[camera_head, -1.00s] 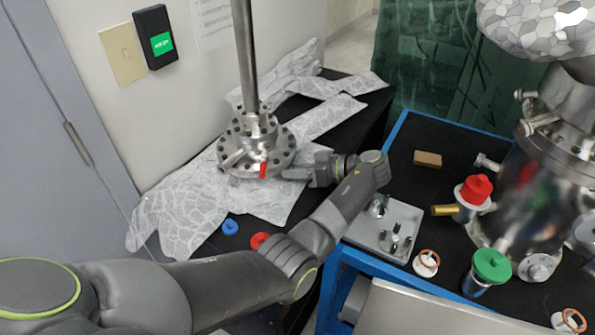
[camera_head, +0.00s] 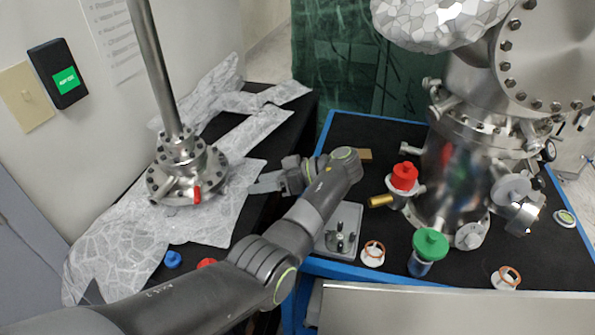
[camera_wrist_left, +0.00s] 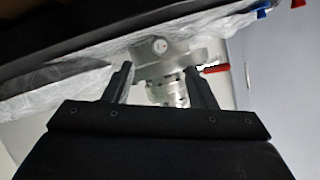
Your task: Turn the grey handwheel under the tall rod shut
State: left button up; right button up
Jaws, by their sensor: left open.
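The tall rod (camera_head: 155,65) stands tilted in the head view on a bolted steel flange base (camera_head: 188,172) with a small red handle (camera_head: 197,194) at its front. I cannot clearly pick out a grey handwheel under the rod. My left gripper (camera_head: 252,186) is open and empty, right of the base, pointing at it with a gap between. In the left wrist view, the open fingers of the left gripper (camera_wrist_left: 158,76) frame the metal base (camera_wrist_left: 168,52), which lies beyond them; the red handle (camera_wrist_left: 216,69) shows by the right finger. My right gripper is out of view.
Crumpled foil (camera_head: 115,240) lies under the base on the black bench. A blue cap (camera_head: 173,259) and a red cap (camera_head: 206,263) lie in front. Right, a blue-edged table (camera_head: 322,130) holds a steel chamber (camera_head: 455,170) and red (camera_head: 404,176) and green (camera_head: 431,243) knobs.

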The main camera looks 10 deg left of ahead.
pick_arm(q)
jog(key=b+v, duration=0.1)
jog(key=v, duration=0.7)
jog(key=shift+d+b, duration=0.25)
jog(key=shift+b, duration=0.15)
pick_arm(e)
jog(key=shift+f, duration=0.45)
pick_arm(q)
jog(key=shift+r, duration=0.2)
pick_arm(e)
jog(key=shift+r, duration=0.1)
